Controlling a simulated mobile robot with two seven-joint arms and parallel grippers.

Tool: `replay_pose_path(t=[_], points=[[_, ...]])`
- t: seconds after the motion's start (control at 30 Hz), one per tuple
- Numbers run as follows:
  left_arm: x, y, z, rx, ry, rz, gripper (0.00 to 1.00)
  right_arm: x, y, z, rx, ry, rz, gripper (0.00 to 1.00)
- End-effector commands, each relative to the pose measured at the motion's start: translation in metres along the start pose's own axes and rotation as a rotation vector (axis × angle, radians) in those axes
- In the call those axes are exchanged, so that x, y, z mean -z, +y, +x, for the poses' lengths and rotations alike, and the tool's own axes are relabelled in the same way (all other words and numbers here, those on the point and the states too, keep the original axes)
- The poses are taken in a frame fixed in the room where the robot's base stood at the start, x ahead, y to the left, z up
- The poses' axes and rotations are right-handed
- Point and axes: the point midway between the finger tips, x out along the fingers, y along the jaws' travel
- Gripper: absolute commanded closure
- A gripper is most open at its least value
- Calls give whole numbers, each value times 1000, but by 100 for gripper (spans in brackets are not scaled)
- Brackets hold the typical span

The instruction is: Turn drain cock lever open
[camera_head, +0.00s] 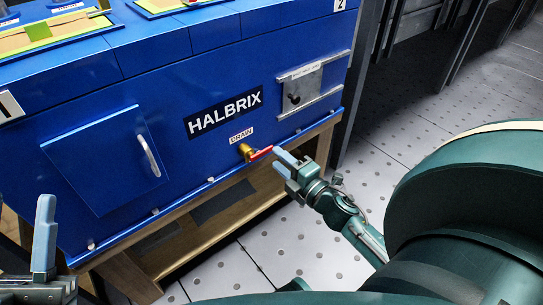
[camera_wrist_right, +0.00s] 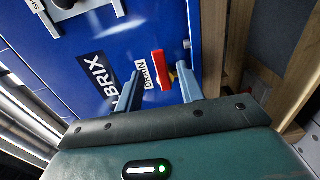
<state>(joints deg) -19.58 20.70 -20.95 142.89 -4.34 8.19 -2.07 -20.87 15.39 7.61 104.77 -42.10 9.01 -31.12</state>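The drain cock is a brass valve (camera_head: 245,151) on the blue front panel, just below the DRAIN label (camera_head: 241,135). Its red lever (camera_head: 262,153) points to the right in the head view, roughly along the panel. My right gripper (camera_head: 281,161) is at the lever's free end. In the right wrist view the red lever (camera_wrist_right: 160,70) appears between the two spread fingers, with a gap on each side; I cannot tell how deep it sits between them. My left gripper (camera_head: 44,240) is at the lower left, with only one finger clearly visible, away from the cock.
The blue HALBRIX housing (camera_head: 180,60) stands on a wooden stand (camera_head: 190,235). A hatch with a handle (camera_head: 148,156) is on the left, and a metal plate with a black knob (camera_head: 303,90) is above right of the cock. Perforated floor (camera_head: 300,245) lies open in front.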

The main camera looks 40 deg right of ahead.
Motion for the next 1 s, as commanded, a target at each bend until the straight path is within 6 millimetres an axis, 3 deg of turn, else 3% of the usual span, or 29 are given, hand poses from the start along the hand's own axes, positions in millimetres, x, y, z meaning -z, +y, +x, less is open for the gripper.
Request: replay_pose_path(t=[0.1, 0.23, 0.63, 1.0], points=[[4, -1, 1, -4, 39, 26, 64, 0, -1, 21, -2, 1, -1, 62], [8, -2, 3, -7, 69, 44, 64, 0, -1, 33, 0, 0, -1, 62], [12, -3, 4, -11, 84, 54, 64, 0, 0, 39, 1, -1, 0, 63], [12, -3, 4, -14, 85, 58, 64, 0, 0, 39, 1, 0, 0, 93]])
